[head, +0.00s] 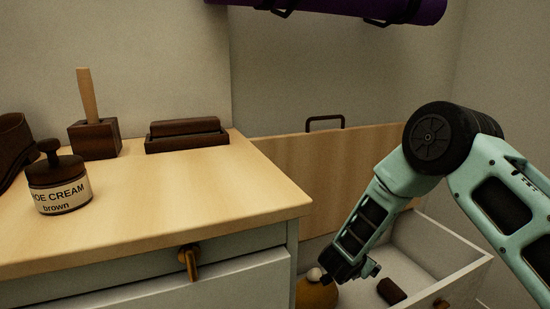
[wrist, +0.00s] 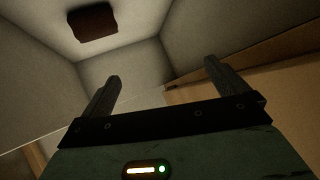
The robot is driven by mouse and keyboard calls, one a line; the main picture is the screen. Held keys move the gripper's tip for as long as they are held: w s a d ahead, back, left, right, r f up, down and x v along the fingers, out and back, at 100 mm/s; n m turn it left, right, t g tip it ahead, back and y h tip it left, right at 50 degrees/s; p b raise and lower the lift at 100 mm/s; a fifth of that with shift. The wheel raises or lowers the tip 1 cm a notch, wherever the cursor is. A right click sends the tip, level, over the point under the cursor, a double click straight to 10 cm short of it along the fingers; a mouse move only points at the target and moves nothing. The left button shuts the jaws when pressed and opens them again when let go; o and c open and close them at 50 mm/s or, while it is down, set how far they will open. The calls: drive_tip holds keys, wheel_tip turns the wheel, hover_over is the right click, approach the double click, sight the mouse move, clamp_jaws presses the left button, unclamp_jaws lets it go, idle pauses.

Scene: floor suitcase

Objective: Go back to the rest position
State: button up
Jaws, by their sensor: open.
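My arm reaches down on the right of the head view, and my gripper (head: 352,271) hangs over the left part of an open, pale-walled box or drawer (head: 451,273). In the wrist view the two dark fingers of my gripper (wrist: 163,72) are spread apart, with nothing between them. A dark brown block (head: 391,291) lies on the bottom of the box, apart from my gripper. It also shows at the upper left of the wrist view (wrist: 93,22).
A wooden-topped cabinet (head: 230,205) fills the left, bearing a shoe cream jar (head: 60,190), a brush holder (head: 94,138) and a dark tray (head: 187,143). A wooden panel (head: 330,165) with a handle stands behind the box. A yellowish rounded thing (head: 317,295) sits below my gripper.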

wheel_tip(320, 180, up, 9)
drive_tip(key=n+y, duration=0.4)
drive_tip(key=y, duration=0.1)
drive_tip(key=s+d+r+n+g+y, duration=0.1)
drive_tip(key=s+d+r+n+g, duration=0.15)
drive_tip(key=s, duration=0.65)
drive_tip(key=s+d+r+n+g, duration=0.2)
drive_tip(key=s+d+r, duration=0.1)
drive_tip(key=s, duration=0.6)
drive_tip(key=s+d+r+n+g+y, duration=0.1)
drive_tip(key=s+d+r+n+g, duration=0.15)
drive_tip(key=s, duration=0.65)
drive_tip(key=s+a+r+n+g+p, duration=0.1)
drive_tip(key=s+a+r+n, duration=0.15)
drive_tip(key=s+a, duration=0.55)
drive_tip(key=s+a+r+n+g, duration=0.1)
drive_tip(key=s+a+n, duration=0.4)
drive_tip(key=a, duration=0.5)
wheel_tip(320, 180, up, 38)
drive_tip(key=s+p, duration=0.1)
drive_tip(key=p, duration=3.7)
drive_tip(key=shift+m, duration=0.35)
drive_tip(key=shift+r, duration=0.1)
